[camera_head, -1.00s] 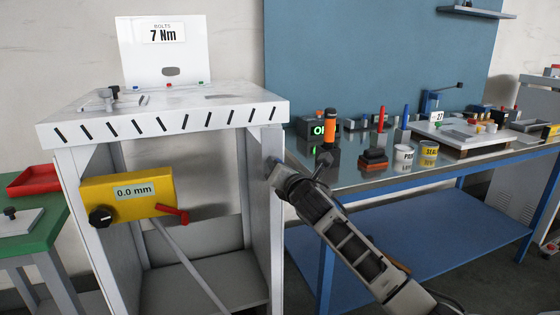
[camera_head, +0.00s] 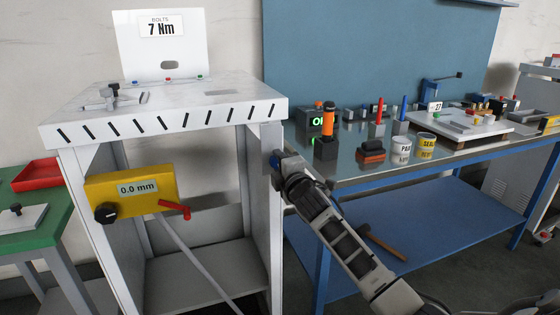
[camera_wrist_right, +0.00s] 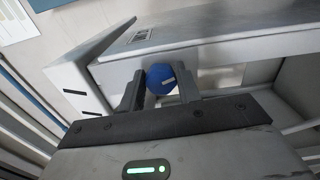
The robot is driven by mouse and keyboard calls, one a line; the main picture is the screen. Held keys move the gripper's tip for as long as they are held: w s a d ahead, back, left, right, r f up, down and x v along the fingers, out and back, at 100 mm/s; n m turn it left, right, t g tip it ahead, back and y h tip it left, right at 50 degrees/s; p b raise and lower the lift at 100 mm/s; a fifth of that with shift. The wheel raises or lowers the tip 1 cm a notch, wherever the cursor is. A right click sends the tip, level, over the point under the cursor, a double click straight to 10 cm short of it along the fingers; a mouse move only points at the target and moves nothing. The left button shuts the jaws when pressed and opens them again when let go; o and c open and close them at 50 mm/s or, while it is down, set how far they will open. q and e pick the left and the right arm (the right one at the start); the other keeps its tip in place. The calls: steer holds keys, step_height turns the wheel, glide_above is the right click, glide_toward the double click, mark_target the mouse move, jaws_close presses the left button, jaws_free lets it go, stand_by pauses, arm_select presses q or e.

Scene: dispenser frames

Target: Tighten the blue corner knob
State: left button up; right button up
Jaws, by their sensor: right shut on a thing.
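The blue corner knob (camera_wrist_right: 161,79) is round, with a pale line across its face, and sits at the corner of the pale grey frame (camera_wrist_right: 220,55) in the right wrist view. My right gripper (camera_wrist_right: 158,92) is shut on it, one dark finger on each side. In the head view my right gripper (camera_head: 277,163) is at the upper part of the frame's right leg (camera_head: 258,215), where only a small bit of blue shows. A yellow gauge box (camera_head: 130,192) on the frame's front reads 0.0 mm. My left gripper is not in view.
A blue-legged workbench (camera_head: 345,170) stands close on the right, with an orange-topped tool (camera_head: 328,116), tins (camera_head: 401,150) and blocks on it. A hammer (camera_head: 384,242) lies on its lower shelf. A green table (camera_head: 40,235) with a red tray (camera_head: 38,174) is at the left.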

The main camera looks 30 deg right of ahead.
steer(key=shift+f+m+p, duration=0.1)
steer(key=shift+m+p, duration=0.3)
steer(key=shift+m, duration=1.5)
steer(key=o, duration=1)
steer(key=shift+c, duration=0.2)
steer(key=shift+s, duration=0.1)
steer(key=b+v, duration=0.1)
steer(key=v, duration=1.4)
steer(key=shift+s+a, duration=0.2)
steer(key=shift+s, duration=0.2)
